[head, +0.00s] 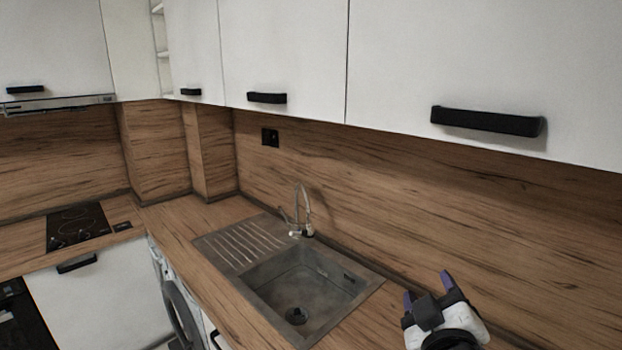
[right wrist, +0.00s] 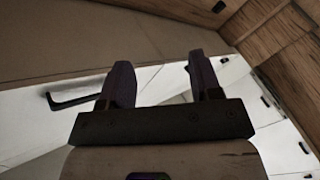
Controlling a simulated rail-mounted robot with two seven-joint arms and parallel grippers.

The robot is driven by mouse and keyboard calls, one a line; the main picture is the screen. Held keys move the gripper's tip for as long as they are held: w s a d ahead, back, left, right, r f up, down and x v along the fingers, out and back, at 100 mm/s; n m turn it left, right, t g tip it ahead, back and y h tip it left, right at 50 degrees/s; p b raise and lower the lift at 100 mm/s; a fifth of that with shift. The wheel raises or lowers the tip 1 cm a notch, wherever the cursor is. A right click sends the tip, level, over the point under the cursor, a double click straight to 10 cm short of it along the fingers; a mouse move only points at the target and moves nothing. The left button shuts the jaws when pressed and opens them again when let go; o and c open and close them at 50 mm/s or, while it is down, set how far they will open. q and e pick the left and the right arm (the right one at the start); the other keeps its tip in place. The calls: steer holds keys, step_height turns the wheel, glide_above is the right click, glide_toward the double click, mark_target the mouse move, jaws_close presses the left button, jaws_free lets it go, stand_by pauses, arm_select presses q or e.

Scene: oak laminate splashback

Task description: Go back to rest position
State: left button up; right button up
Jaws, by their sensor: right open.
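My right gripper (head: 428,290) is at the lower right of the head view, in front of the wood splashback and to the right of the sink. Its two purple-tipped fingers are apart, with nothing between them. In the right wrist view the same gripper (right wrist: 163,85) shows its two dark fingers spread and empty. A white surface with a black handle (right wrist: 75,102) shows beyond them. My left gripper is not in view.
A grey sink (head: 255,280) with a chrome tap (head: 302,212) is set in the wood counter. White upper cabinets with black handles (head: 487,121) hang above. A black hob (head: 76,227) is at the left, and a washing machine (head: 180,315) stands under the counter.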

steer(key=s+d+f+m+g+y, duration=0.1)
steer(key=s+f+g, duration=0.2)
steer(key=s+f, duration=0.5)
steer(key=s+d+f+m+g+y, duration=0.1)
steer(key=s+f+m+g, duration=0.3)
steer(key=f, duration=0.8)
steer(key=s+d+f+n+g+y, duration=0.1)
steer(key=s+d+f+g, duration=0.1)
steer(key=s+f, duration=0.7)
steer(key=s+f+g, duration=0.5)
steer(key=s+f, duration=0.9)
step_height(320, 180, up, 28)
steer(key=p, duration=2.8)
steer(key=shift+a+m, duration=0.4)
steer(key=shift+a, duration=0.05)
steer(key=shift+r, duration=0.1)
